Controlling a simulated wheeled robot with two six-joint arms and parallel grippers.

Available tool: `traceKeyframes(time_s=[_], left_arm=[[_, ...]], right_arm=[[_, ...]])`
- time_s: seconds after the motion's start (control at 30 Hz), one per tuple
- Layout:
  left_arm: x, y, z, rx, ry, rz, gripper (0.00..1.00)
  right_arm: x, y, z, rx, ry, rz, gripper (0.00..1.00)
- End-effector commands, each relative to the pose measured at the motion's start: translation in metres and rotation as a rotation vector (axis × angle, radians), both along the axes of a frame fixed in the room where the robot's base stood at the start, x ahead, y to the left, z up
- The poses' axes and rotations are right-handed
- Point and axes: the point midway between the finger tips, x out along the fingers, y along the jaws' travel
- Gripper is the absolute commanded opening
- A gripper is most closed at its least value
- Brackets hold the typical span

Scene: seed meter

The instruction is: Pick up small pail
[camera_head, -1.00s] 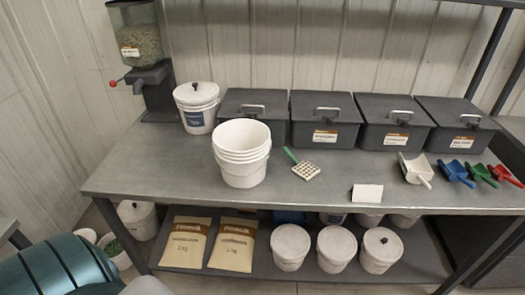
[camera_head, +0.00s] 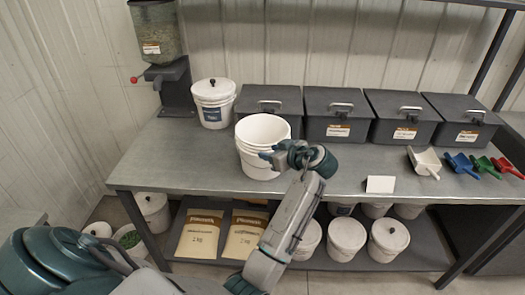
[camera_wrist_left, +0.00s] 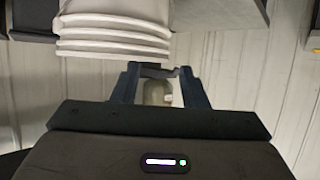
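A stack of nested white pails (camera_head: 258,160), open at the top with several rims showing, stands on the grey bench in the head view. My left gripper (camera_head: 268,157) is at the right front side of the stack, at the height of its upper rims. In the left wrist view the ribbed white rims (camera_wrist_left: 115,35) show at the upper left, beside the fingers and not between them. The left gripper (camera_wrist_left: 160,80) is open there, its two dark fingers apart. I cannot tell whether it touches a pail. My right gripper is not in view.
A lidded white pail (camera_head: 213,112) and a seed dispenser (camera_head: 160,60) stand behind to the left. Dark lidded bins (camera_head: 340,125) line the back. Scoops (camera_head: 425,162) and a blank card (camera_head: 380,184) lie to the right. Lidded pails (camera_head: 346,240) and bags (camera_head: 200,235) fill the shelf below.

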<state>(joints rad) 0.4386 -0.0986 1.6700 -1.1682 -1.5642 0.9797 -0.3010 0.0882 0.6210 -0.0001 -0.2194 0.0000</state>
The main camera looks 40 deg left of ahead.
Motion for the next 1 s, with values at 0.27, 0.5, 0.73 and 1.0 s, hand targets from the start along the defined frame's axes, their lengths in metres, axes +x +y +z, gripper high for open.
traceKeyframes(time_s=[0.27, 0.5, 0.73, 1.0], left_arm=[[0.004, 0.022, 0.029, 0.020, -0.085, 0.085, 0.40], [0.011, 0.049, 0.014, 0.017, -0.084, 0.081, 0.40], [0.012, 0.064, 0.006, 0.017, -0.078, 0.081, 0.40], [0.018, 0.092, -0.013, 0.017, -0.081, 0.080, 0.40]], right_arm=[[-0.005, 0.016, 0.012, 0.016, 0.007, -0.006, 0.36], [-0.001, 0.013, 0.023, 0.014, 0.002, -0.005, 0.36], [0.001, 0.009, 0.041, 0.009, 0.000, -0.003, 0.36], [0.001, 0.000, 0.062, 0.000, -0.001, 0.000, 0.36]])
